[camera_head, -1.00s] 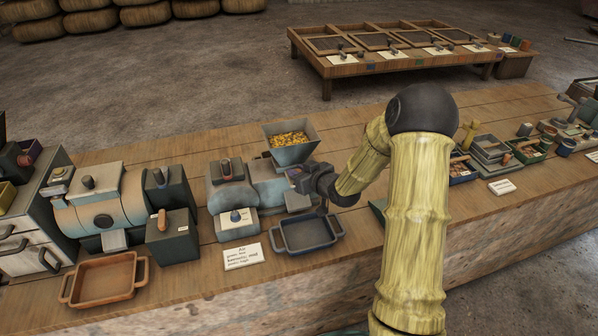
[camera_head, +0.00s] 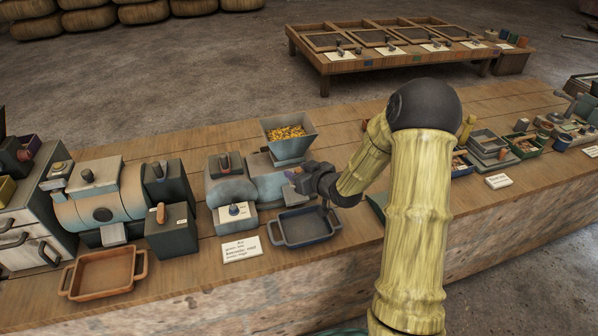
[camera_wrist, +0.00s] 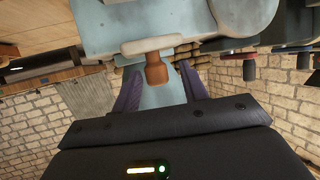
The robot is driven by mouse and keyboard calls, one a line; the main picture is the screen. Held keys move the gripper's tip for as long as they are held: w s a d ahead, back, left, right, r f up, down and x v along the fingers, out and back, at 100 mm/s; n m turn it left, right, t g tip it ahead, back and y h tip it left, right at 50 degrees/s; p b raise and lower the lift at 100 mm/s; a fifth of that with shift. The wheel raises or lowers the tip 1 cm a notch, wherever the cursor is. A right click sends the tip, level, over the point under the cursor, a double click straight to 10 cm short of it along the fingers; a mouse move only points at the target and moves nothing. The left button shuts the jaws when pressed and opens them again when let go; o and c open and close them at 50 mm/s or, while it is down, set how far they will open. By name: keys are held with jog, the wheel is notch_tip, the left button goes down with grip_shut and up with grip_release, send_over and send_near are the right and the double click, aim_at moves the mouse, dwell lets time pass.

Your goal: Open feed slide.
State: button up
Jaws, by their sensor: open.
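The blue-grey machine (camera_head: 240,185) stands on the bench with a hopper (camera_head: 289,147) of yellow grain on top. My gripper (camera_head: 292,176) is at the machine's right side, below the hopper and above the dark blue tray. In the wrist view its two purple fingers (camera_wrist: 160,80) are open. A brown knob (camera_wrist: 156,72) on a pale bar (camera_wrist: 152,45) shows between the fingertips, with a gap on each side. I take the knob and bar for the feed slide's handle. Contact with the knob cannot be seen. My wrist hides part of the machine in the head view.
The dark blue tray (camera_head: 304,240) sits below my gripper. A label card (camera_head: 242,249) lies left of it. A larger machine (camera_head: 105,200) and an orange tray (camera_head: 102,290) stand further left. Small trays (camera_head: 488,147) lie to the right.

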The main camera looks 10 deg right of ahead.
jog(key=shift+s+d+r, duration=0.1)
jog(key=shift+s+d, duration=0.05)
jog(key=shift+d, duration=0.05)
jog(key=v, duration=1.7)
jog(key=s+a+r+m+g+h+p, duration=0.2)
jog(key=s+a+g+p, duration=0.1)
jog(key=s+g, duration=0.2)
jog(key=s+a+r+m+g+h+p, duration=0.2)
jog(key=s+a+g+h+p, duration=0.1)
jog(key=s, duration=0.5)
jog(key=shift+a+r+g+p, duration=0.15)
jog(key=shift+r+g+p, duration=0.15)
jog(key=shift+g+p, duration=0.5)
